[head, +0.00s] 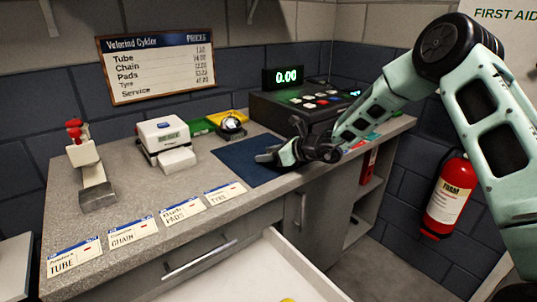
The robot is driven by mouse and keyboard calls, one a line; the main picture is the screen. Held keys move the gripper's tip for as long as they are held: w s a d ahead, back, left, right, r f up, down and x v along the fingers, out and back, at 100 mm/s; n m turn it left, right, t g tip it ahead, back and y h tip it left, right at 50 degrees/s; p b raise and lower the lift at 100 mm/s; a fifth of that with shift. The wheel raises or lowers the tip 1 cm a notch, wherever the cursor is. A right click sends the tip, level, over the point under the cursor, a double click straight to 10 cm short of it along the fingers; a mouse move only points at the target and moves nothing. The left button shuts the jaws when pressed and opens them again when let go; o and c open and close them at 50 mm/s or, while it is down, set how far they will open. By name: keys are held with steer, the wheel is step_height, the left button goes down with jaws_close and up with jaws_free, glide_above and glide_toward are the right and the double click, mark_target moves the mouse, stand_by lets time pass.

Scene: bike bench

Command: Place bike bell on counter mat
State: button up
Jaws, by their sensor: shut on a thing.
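The dark blue counter mat (237,165) lies flat on the grey counter, in front of the black cash register. My gripper (268,156) is low over the right part of the mat, reaching in from the right. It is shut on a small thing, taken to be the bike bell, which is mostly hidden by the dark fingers. I cannot tell whether the held thing touches the mat.
A round dark and silver object (231,125) sits behind the mat by a yellow tray (236,115). The cash register (300,107) stands close behind my gripper. A white machine (164,139) is left of the mat. An open drawer (262,272) juts out in front.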

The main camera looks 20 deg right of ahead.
steer(key=shift+f, duration=0.15)
steer(key=o, duration=1)
steer(key=shift+c, duration=0.2)
